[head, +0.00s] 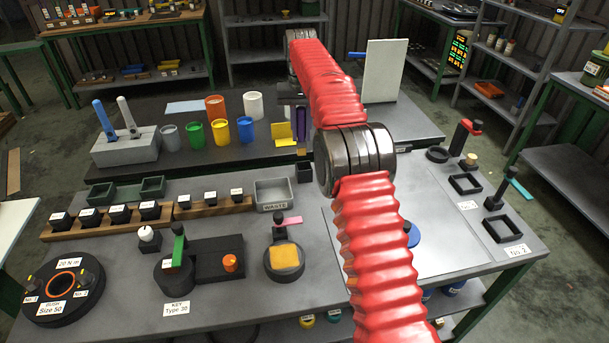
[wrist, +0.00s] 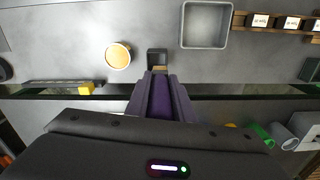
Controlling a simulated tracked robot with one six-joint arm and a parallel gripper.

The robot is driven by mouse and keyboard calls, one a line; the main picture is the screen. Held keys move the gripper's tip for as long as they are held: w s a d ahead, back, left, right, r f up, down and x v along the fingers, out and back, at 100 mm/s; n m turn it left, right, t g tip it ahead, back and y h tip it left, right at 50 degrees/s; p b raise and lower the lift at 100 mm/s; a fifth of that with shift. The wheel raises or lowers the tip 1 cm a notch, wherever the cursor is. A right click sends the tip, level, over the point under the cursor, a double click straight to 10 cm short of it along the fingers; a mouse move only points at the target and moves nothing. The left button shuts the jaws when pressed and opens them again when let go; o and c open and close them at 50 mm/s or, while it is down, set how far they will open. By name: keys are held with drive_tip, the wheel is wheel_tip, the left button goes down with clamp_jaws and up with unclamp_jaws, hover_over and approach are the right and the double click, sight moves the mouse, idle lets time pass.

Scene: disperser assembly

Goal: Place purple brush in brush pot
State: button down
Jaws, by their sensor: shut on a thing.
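The purple brush (head: 302,124) is upright in the head view, with its tan bristle end down, just above the small black square brush pot (head: 305,172). My gripper (head: 299,108) is shut on the brush and partly hidden by my red-sleeved arm. In the wrist view, the purple brush (wrist: 160,98) lies between the fingers of my gripper (wrist: 160,90). Its tan tip overlaps the near edge of the dark square pot (wrist: 157,56). I cannot tell whether the tip is inside the pot's opening.
The grey waste tray (head: 274,195) stands close beside the pot. My arm hides part of the bench to the right.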

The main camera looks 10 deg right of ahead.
sight(304, 141)
drive_tip(key=shift+d, duration=0.35)
drive_tip(key=shift+f, duration=2.45)
drive_tip(key=shift+f, duration=2.35)
drive_tip(key=shift+f, duration=0.15)
drive_tip(key=c, duration=1.5)
unclamp_jaws()
drive_tip(key=shift+c, duration=0.2)
